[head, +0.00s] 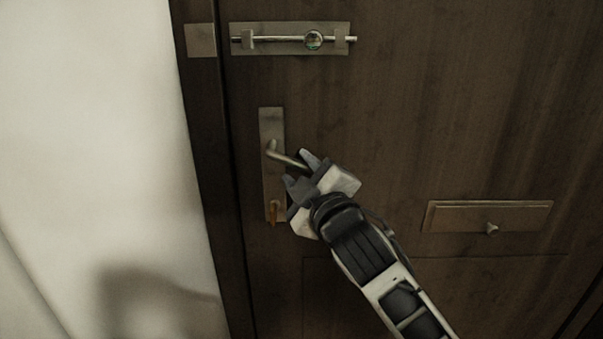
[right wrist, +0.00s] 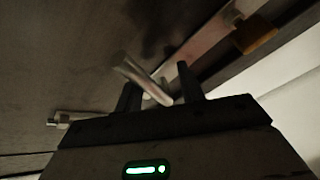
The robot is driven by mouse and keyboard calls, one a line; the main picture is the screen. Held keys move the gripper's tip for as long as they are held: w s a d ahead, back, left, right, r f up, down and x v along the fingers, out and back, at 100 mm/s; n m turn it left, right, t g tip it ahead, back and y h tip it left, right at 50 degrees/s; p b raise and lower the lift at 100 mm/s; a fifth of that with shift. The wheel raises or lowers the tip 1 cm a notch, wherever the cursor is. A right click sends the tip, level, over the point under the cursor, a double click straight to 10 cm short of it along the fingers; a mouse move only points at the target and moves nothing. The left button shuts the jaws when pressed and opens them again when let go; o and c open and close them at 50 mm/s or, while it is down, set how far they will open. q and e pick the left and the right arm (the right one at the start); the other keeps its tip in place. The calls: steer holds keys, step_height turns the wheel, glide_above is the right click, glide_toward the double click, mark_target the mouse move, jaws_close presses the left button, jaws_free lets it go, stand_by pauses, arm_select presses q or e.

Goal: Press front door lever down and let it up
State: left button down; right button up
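The front door lever (head: 285,158) is a metal handle on a tall narrow backplate (head: 271,122) near the dark door's left edge. It slopes down to the right. My right gripper (head: 302,171) is at the lever's free end, which its fingers partly hide. In the right wrist view the lever (right wrist: 145,80) reaches between the two fingers of the right gripper (right wrist: 158,92). The fingers stand apart with gaps beside the lever; I cannot tell whether either touches it. My left gripper is not in view.
A slide bolt (head: 280,39) is mounted above the lever. An orange-brown key-like piece (head: 273,214) sits at the backplate's lower end. A letter-slot plate with a knob (head: 490,228) is at right. A pale wall (head: 95,120) is left of the door frame.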

steer(key=shift+f, duration=0.25)
steer(key=r+b+v, duration=0.1)
steer(key=v, duration=1.5)
steer(key=shift+f, duration=0.35)
